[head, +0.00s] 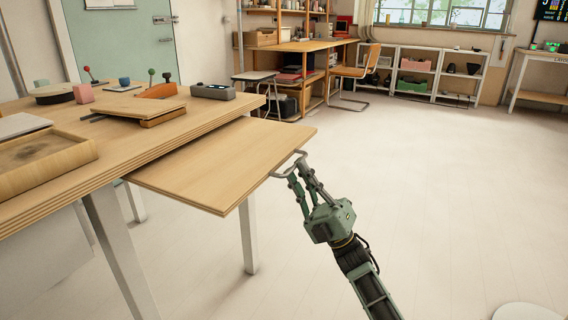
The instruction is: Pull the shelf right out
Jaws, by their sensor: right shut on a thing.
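A flat wooden pull-out shelf (225,165) sticks out from under the top of a wooden table on the left. A grey bar handle (300,154) is fixed at its right front edge. My right gripper (296,174) is shut on the handle, with its arm coming in from the lower right. The shelf's inner end is hidden under the tabletop. My left gripper is not in view.
The tabletop (190,107) holds a tray (42,160), a pink block (84,93), a grey device (212,91) and other small items. The pale floor (420,190) to the right is clear. A desk, chair (357,70) and white shelves stand at the back.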

